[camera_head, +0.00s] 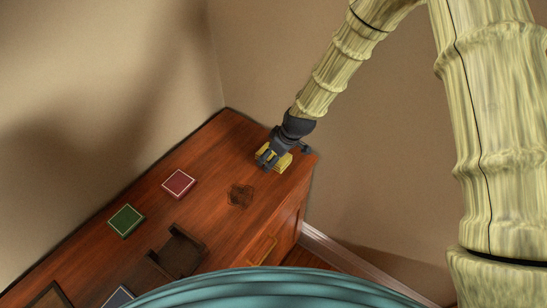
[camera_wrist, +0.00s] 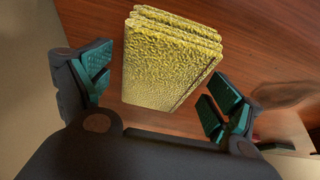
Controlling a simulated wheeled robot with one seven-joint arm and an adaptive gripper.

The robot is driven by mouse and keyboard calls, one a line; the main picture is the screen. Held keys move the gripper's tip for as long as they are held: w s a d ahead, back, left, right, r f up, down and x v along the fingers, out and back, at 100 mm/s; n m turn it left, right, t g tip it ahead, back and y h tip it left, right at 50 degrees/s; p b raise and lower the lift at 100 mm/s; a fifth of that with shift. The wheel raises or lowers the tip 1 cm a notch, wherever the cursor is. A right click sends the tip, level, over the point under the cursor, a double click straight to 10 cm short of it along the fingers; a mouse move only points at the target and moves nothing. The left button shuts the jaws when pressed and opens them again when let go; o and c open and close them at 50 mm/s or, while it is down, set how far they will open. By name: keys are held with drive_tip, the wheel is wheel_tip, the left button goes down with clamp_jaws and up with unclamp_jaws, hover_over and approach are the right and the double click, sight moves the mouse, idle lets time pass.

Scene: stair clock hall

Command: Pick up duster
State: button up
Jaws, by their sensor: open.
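The duster looks like a yellow, rough-textured block (camera_wrist: 165,60) in the wrist view. It lies on the wooden desk top, between my gripper's two open fingers and a little ahead of them. My gripper (camera_wrist: 155,98) has dark fingers with teal pads, spread apart, with gaps on both sides of the block. In the head view my gripper (camera_head: 268,158) is over the desk's far right corner, and the yellow block (camera_head: 284,162) shows partly beneath it. The fingers hide part of the block there.
The reddish-brown desk (camera_head: 225,150) stands against the walls. On it are a red square (camera_head: 178,184), a green square (camera_head: 126,220), a dark patch (camera_head: 240,196) and a dark brown object (camera_head: 180,252). The desk top between the squares and my gripper is clear.

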sight(274, 154)
drive_tip(key=shift+f, duration=0.25)
idle(0.4)
drive_tip(key=shift+s, duration=0.15)
drive_tip(key=c, duration=1.2)
drive_tip(key=shift+r, duration=0.1)
drive_tip(key=shift+w+r+b, duration=0.25)
drive_tip(key=shift+r+b, duration=0.05)
drive_tip(key=shift+r, duration=0.2)
wheel_tip(274, 154, up, 3)
drive_tip(key=shift+s+f+b, duration=0.1)
drive_tip(key=shift+f+b, duration=0.05)
drive_tip(key=shift+b, duration=0.4)
drive_tip(key=s+b, duration=0.1)
drive_tip(key=s, duration=0.4)
drive_tip(key=s+r+b, duration=0.1)
drive_tip(key=s, duration=0.4)
drive_tip(key=s+b, duration=0.2)
drive_tip(key=s, duration=0.4)
drive_tip(key=shift+r, duration=0.35)
